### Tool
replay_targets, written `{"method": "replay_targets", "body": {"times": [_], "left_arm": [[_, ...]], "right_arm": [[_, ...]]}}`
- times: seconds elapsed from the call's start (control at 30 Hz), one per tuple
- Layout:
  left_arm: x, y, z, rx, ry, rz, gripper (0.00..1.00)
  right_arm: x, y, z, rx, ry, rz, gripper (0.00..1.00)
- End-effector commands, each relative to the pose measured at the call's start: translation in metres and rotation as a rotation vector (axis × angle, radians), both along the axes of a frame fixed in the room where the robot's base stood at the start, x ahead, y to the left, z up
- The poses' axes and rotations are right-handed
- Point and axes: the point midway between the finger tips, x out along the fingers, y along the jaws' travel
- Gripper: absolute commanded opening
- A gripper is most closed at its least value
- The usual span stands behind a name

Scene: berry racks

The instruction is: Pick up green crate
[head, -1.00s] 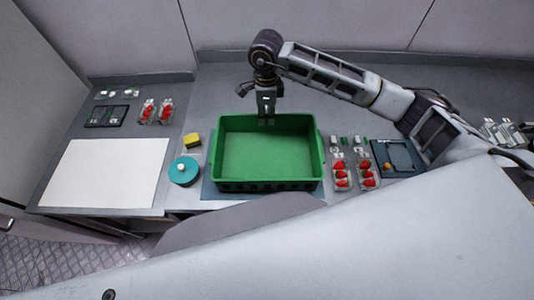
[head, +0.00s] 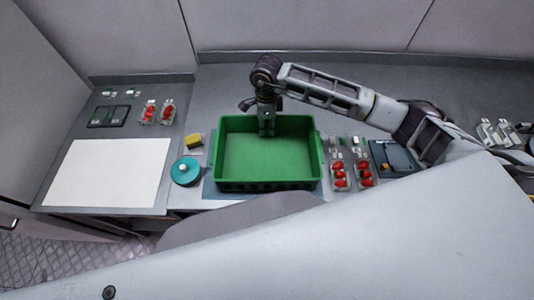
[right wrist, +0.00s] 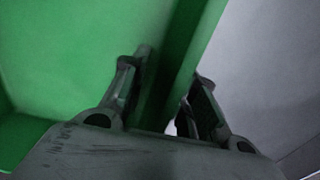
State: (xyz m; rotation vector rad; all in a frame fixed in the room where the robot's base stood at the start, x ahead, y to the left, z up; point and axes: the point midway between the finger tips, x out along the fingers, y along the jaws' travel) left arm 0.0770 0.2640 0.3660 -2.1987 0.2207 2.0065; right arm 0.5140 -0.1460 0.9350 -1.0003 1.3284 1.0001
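The green crate (head: 270,185) stands open and empty on the counter, upright, in the middle of the head view. My right gripper (head: 267,132) reaches down over its back wall, near the middle of that side. In the right wrist view the crate's inside (right wrist: 70,60) fills the left. There my right gripper (right wrist: 172,92) has its two fingers apart, one on each side of the crate wall. Whether either finger touches the wall is hard to tell. My left gripper is not in view.
A teal round container (head: 185,172) and a yellow block (head: 193,141) are left of the crate. Clear packs of red berries (head: 341,175) and a dark tray (head: 393,158) stand close on its right. A white sheet (head: 106,173) lies farther left.

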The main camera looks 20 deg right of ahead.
Motion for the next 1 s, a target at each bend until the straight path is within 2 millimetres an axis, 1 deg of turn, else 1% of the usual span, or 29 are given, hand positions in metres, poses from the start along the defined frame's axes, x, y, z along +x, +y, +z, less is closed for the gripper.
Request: {"method": "replay_targets", "body": {"times": [0.37,0.47,0.6,1.0], "left_arm": [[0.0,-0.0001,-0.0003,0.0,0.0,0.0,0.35],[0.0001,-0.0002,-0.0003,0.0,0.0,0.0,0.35],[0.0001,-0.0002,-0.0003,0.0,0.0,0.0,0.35],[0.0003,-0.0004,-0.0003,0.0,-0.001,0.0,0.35]], "right_arm": [[-0.0001,-0.0001,-0.0003,0.0,0.0,0.0,0.29],[-0.0002,-0.0002,-0.0002,0.0,0.0,0.0,0.18],[-0.0002,-0.0002,-0.0002,0.0,0.0,0.0,0.0],[0.0001,0.0001,0.0005,0.001,0.0,0.0,0.0]]}}
